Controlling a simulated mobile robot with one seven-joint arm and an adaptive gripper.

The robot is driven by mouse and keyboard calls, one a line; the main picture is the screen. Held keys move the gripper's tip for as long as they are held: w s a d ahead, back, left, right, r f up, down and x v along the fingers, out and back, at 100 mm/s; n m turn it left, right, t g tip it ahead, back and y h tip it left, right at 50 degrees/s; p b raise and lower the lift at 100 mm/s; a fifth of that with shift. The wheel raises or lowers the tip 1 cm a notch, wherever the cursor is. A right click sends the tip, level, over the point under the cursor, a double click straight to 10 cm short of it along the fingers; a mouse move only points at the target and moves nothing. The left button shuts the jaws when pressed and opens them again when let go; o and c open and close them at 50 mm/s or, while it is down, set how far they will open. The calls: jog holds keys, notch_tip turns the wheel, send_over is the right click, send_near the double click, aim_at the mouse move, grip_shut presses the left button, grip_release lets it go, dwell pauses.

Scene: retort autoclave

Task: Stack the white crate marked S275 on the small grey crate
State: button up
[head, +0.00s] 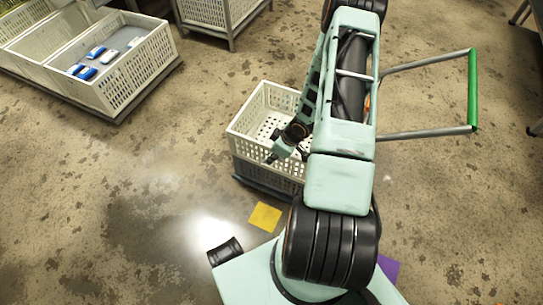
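An off-white crate (246,145) with slotted walls stands in the middle of the head view, partly hidden behind my arm. Its visible inside looks empty. Below its upper wall is more perforated wall and a dark grey base edge; I cannot tell whether this is one crate or two stacked. No S275 mark can be read. My gripper (283,146) is over the near part of this crate, beside my arm link. Its fingers are small and dark, and I cannot tell whether they touch the crate or hold anything. No separate small grey crate can be made out.
A green-barred handle (473,90) on grey tubes sticks out right of my arm. Light crates (128,85) stand on a low platform at upper left, one holding blue-and-white items (86,72). Another crate on a rack (205,12) is at the top. Floor at left is clear.

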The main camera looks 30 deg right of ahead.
jog(key=shift+o, duration=0.8)
jog(key=p+v, duration=0.6)
jog(key=v, duration=0.6)
jog(key=shift+r, duration=0.15)
